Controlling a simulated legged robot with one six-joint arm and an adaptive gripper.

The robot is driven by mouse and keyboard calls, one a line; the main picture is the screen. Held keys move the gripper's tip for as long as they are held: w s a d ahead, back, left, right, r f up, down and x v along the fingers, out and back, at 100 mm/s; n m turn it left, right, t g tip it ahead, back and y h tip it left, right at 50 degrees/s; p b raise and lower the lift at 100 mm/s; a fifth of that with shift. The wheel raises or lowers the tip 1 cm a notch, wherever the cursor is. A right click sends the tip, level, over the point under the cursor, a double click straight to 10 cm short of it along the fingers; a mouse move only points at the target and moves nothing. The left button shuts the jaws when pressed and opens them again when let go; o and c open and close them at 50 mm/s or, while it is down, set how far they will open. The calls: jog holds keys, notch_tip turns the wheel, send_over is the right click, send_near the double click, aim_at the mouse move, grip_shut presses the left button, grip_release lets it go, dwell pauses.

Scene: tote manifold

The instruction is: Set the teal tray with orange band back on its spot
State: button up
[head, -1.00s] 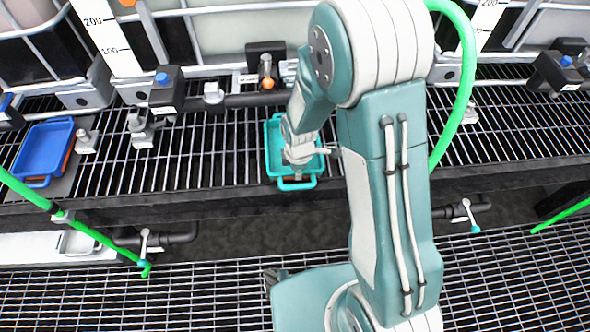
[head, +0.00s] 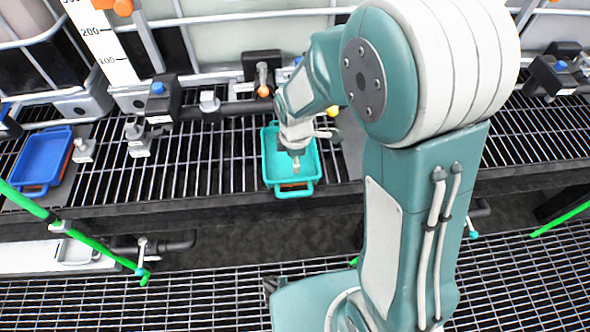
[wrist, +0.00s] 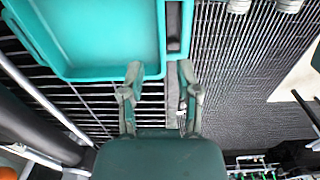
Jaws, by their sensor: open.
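The teal tray (head: 270,160) sits on the dark grating shelf in the middle of the head view, with a handle at its near end. A bit of orange (head: 293,187) shows under its near rim. My gripper (head: 296,166) is over the tray's near half in the head view. In the wrist view, the tray (wrist: 100,40) fills the upper left, and my gripper (wrist: 160,72) is open with its fingers apart near the tray's corner and handle. Nothing is seen held between the fingers. I cannot tell whether a finger touches the rim.
A blue tray (head: 40,160) with orange below it stands at the far left on a grey plate (head: 76,160). Valves (head: 263,75) and a dark pipe (head: 237,104) run behind the teal tray. A green hose (head: 90,240) crosses the lower left. Grating left of the teal tray is clear.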

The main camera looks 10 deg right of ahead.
jog(key=s+d+r+m+t, duration=0.1)
jog(key=s+d+r+m, duration=0.2)
jog(key=r, duration=0.4)
jog(key=s+d+r+m+t, duration=0.2)
jog(key=r+m, duration=0.3)
jog(key=r, duration=0.3)
jog(key=s+d+r+m+t, duration=0.2)
jog(key=s+d+r+m, duration=0.1)
jog(key=s+r+m, duration=0.4)
jog(key=s+m, duration=0.2)
jog(key=s, duration=0.1)
jog(key=shift+s+d+m, duration=0.2)
jog(key=shift+s+m, duration=0.1)
